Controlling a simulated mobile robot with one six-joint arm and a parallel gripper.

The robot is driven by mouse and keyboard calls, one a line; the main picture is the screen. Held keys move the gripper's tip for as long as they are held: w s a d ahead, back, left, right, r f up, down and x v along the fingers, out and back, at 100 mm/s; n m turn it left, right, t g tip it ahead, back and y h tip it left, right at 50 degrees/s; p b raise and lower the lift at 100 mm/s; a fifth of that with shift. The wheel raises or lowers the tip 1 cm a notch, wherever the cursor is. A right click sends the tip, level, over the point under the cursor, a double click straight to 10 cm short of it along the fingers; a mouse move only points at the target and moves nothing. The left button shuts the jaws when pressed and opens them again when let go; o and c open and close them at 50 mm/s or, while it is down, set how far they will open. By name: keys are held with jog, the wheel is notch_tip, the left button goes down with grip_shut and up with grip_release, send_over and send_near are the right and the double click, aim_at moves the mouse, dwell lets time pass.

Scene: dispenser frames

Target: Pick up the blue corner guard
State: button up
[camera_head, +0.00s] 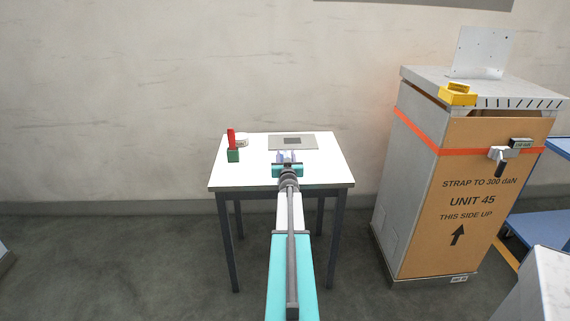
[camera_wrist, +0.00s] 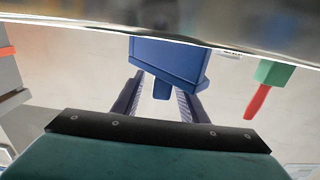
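The blue corner guard (camera_wrist: 167,58) shows at the top middle of the wrist view, a dark blue block with a flat face and a narrow tab below. My gripper (camera_wrist: 160,84) has its two ribbed fingers apart, one on each side of the tab. The fingertips overlap the guard's lower edge in the picture; I cannot tell whether they touch it. In the head view my gripper (camera_head: 287,156) is over the white table (camera_head: 322,174), and the arm and gripper mostly hide what lies in front of it.
A green block with a red upright piece (camera_head: 232,146) stands at the table's left, near a small white roll (camera_head: 242,141). A grey plate with a dark square (camera_head: 306,142) lies at the back. A strapped carton (camera_head: 440,200) stands right of the table. The table's right front is clear.

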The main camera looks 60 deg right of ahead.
jog(key=shift+c, duration=0.3)
grip_shut()
jog(key=shift+r, duration=0.75)
notch_tip(320, 180, up, 2)
jog(key=shift+r, duration=0.15)
jog(key=s+a+p, duration=0.1)
jog(key=s+a, duration=0.3)
jog(key=s, duration=0.2)
jog(key=s+a+r+p, duration=0.1)
jog(key=s+a, duration=0.3)
jog(key=s, duration=0.3)
jog(key=shift+s+a, duration=0.25)
jog(key=shift+s, duration=0.05)
jog(key=shift+r, duration=0.1)
jog(key=shift+w, duration=0.1)
